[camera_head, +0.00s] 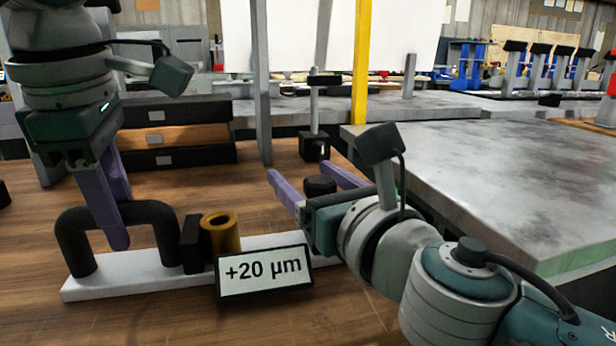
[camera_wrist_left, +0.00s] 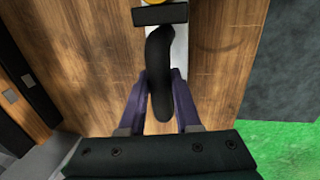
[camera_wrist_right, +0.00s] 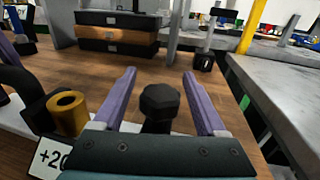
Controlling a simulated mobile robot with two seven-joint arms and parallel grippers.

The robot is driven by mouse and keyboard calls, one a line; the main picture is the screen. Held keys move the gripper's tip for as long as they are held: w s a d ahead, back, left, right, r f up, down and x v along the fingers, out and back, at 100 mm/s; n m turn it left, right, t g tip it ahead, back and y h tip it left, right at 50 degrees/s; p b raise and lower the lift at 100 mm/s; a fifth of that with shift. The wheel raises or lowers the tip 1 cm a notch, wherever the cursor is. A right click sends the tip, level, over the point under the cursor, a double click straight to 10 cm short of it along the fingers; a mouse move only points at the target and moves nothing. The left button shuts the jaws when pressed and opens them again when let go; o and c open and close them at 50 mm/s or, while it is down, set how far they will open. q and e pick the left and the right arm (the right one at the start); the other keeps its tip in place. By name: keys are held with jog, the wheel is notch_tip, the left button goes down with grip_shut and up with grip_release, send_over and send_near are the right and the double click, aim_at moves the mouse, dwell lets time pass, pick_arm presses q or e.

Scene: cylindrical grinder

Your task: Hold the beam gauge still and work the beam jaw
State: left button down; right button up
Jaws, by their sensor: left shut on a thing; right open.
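The beam gauge (camera_head: 130,286) is a long white bar lying on the wooden bench, with a black arched handle (camera_head: 118,212) at its left end. My left gripper (camera_head: 118,235) is shut on this handle; the left wrist view shows the handle (camera_wrist_left: 160,70) between its purple fingers (camera_wrist_left: 161,105). A brass ring (camera_head: 221,232) stands beside a black block (camera_head: 191,244) on the bar. A display (camera_head: 262,272) in front reads +20 µm. My right gripper (camera_head: 318,180) is open, its fingers on either side of a black knob (camera_wrist_right: 161,102), with gaps visible. The knob also shows in the head view (camera_head: 320,186).
Stacked drawers (camera_head: 175,132) stand at the back left. A small black block with a post (camera_head: 314,146) is behind my right gripper. A grey metal table (camera_head: 490,165) with a yellow post (camera_head: 361,60) lies to the right. Bare wood is in front.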

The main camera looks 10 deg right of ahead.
jog(key=c, duration=1)
jog(key=a, duration=0.8)
jog(key=shift+a, duration=0.1)
jog(key=shift+o, duration=0.3)
jog(key=shift+a, duration=0.4)
jog(key=shift+o, duration=0.2)
jog(key=o, duration=0.7)
jog(key=shift+a, duration=0.15)
jog(key=shift+o, duration=0.9)
jog(key=shift+d, duration=0.25)
